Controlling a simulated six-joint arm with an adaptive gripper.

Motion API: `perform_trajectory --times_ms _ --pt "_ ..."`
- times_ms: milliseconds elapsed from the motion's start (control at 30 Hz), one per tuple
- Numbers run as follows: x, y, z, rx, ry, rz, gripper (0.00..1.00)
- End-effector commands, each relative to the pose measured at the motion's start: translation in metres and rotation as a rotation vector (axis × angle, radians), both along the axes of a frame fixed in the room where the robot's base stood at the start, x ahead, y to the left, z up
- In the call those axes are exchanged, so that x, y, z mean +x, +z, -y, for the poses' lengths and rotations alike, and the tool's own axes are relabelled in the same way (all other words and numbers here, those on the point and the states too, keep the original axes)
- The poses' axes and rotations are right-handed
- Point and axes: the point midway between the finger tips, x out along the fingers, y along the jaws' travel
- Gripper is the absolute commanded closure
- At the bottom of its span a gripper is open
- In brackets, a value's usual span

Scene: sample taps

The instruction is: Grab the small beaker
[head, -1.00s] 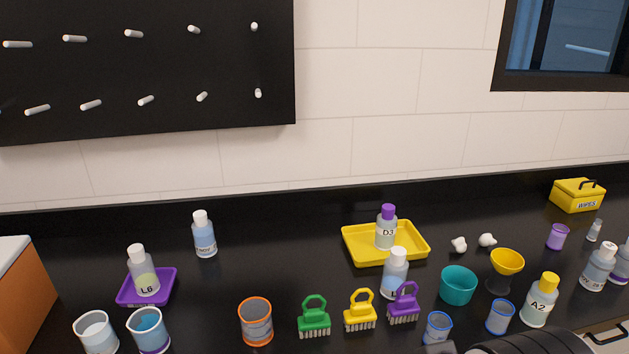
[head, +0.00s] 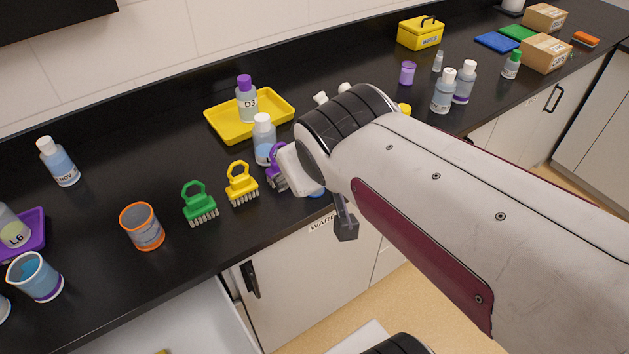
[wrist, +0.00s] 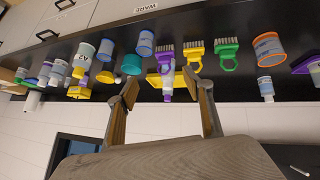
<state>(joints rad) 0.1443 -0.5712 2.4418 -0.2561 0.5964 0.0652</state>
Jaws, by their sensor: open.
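Several beakers are in view, and I cannot tell for sure which is the small one. In the wrist view, which is upside down, a blue-rimmed small beaker (wrist: 145,44) stands at the bench's front edge, with a similar one (wrist: 106,47) to its left. In the head view my arm hides most of this pair. An orange-rimmed beaker (head: 142,229) stands left of the brushes; it also shows in the wrist view (wrist: 268,50). A small purple beaker (head: 407,74) stands farther back. My gripper (wrist: 160,85) is open and empty, apart from them all.
Green (head: 199,205), yellow (head: 241,184) and purple (head: 276,170) brushes stand along the front edge. A white-capped bottle (head: 264,140) and a yellow tray (head: 220,125) with bottle D3 (head: 246,100) are behind. A teal cup (wrist: 131,65) is close to the blue-rimmed beakers.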

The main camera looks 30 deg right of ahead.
Motion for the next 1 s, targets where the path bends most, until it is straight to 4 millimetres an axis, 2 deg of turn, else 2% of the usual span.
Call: perform_trajectory --times_ms 200,500,767,1000 --pt "0.042 0.014 0.042 -0.106 -0.013 0.075 0.49" --pt "0.094 0.028 0.089 -0.228 0.025 0.164 0.49" --pt "0.133 0.03 0.12 -0.299 0.093 0.226 0.49" --pt "0.162 0.022 0.142 -0.331 0.182 0.271 0.49"
